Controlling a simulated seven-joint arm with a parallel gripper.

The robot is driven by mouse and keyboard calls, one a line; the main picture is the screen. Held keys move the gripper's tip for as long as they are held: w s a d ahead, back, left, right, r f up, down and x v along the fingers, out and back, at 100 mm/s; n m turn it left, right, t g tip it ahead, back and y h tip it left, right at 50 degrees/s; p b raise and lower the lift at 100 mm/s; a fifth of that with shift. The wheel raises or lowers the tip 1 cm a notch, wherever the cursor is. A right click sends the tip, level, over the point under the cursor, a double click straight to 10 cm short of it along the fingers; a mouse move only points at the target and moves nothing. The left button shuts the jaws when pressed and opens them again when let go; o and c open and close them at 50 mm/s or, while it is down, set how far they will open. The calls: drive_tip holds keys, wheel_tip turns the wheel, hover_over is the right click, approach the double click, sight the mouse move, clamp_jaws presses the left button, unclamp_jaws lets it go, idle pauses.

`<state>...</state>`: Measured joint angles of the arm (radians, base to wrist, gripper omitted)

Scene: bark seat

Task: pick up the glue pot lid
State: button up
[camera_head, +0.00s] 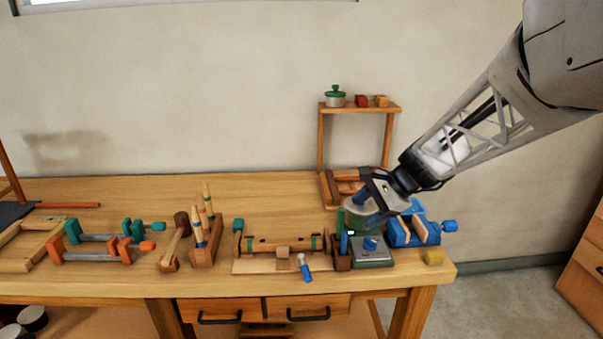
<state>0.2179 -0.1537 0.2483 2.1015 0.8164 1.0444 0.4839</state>
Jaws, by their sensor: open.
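My gripper (372,208) is at the right part of the bench, pointing down over a grey heater-like box (372,254) with a blue knob. A rounded greenish pot (357,222) shows just under and behind the fingers, on or behind that box. The gripper hides much of its top, so I cannot tell whether a lid is on it or whether the fingers touch it. The gripper is open, with nothing seen held. A pale pot (335,101) with a green knobbed lid (335,91) stands on the small raised shelf behind, well away from the gripper.
A dark holder (342,257) with upright blue and green tools stands close left of the box. The wooden shelf (359,107) rises behind. The bench's rear middle (260,200) is clear.

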drive_tip(key=w+d+f+m+t+y, duration=0.1)
drive_tip(key=w+d+f+m+t, duration=0.1)
drive_tip(key=w, duration=0.5)
drive_tip(key=w+d+f+m+t+y, duration=0.1)
drive_tip(key=w+d+f+m, duration=0.4)
drive_tip(key=w+d+m, duration=0.1)
drive_tip(key=w+d+f+m+t+y, duration=0.1)
drive_tip(key=w+d+f+m+t, duration=0.1)
drive_tip(key=w+d, duration=0.4)
drive_tip(key=w+f+m, duration=0.1)
drive_tip(key=w, duration=0.3)
drive_tip(key=shift+f+m+t+y, duration=0.25)
drive_tip(key=shift+m+t+y, duration=0.05)
drive_tip(key=shift+m, duration=0.1)
drive_tip(key=shift+x, duration=1.3)
drive_tip(key=shift+x, duration=2.6)
